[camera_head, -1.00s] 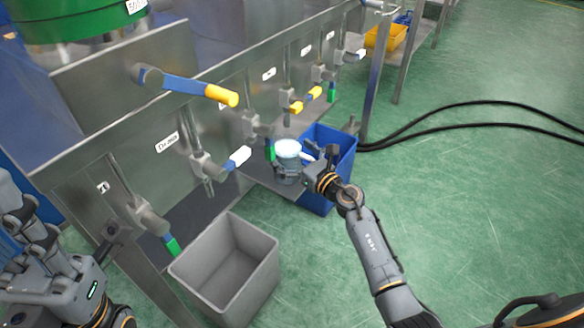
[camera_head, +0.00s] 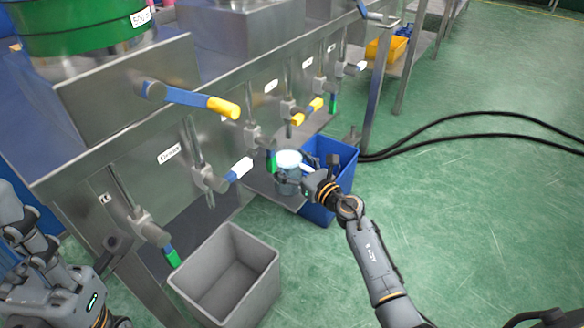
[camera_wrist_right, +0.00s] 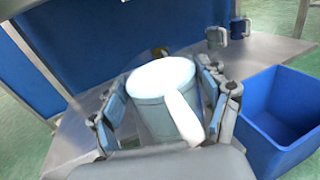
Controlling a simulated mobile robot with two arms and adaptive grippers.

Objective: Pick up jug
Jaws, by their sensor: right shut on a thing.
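The jug (camera_head: 287,180) is a grey-blue cylinder with a bright white top, upright in front of the metal bench. In the right wrist view the jug (camera_wrist_right: 150,112) fills the middle, and its white handle (camera_wrist_right: 184,118) points toward my wrist. My right gripper (camera_head: 309,181) is shut on the jug, with fingers on both sides of its body. The jug's underside is hidden. My left gripper (camera_head: 35,255) is at the lower left, far from the jug; its closure is unclear.
A blue bin (camera_head: 343,180) stands right beside the jug. A grey bin (camera_head: 263,270) is on the floor in front. Valves with coloured handles, one yellow-tipped (camera_head: 222,107), stick out from the metal bench (camera_head: 110,130). Black hoses (camera_head: 450,122) cross the open green floor at right.

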